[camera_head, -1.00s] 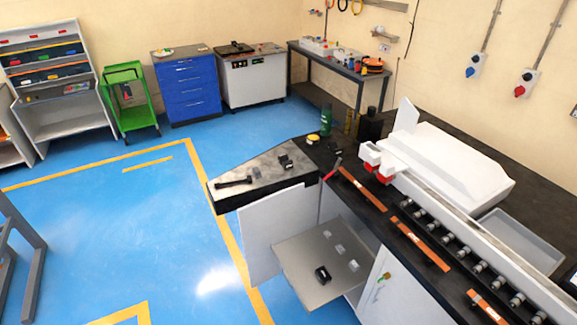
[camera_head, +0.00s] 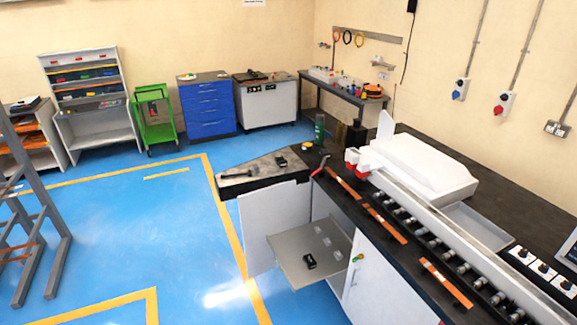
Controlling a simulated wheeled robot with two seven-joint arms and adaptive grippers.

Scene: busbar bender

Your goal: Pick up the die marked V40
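Neither of my grippers is in view. A pulled-out grey shelf (camera_head: 290,262) under the bench carries a small black block (camera_head: 310,261) and several small pale grey pieces (camera_head: 326,241). These look like dies, but no marking can be read at this size, so I cannot tell which is V40. Another small dark block (camera_head: 281,161) and a dark tool (camera_head: 238,174) lie on the grey-topped end of the bench.
The busbar machine (camera_head: 420,165) with its roller row stands on the black bench (camera_head: 385,262). Copper-coloured bars (camera_head: 385,222) lie along the bench front. An open cabinet door (camera_head: 270,222) stands left of the shelf. Blue floor (camera_head: 130,235) is free at left.

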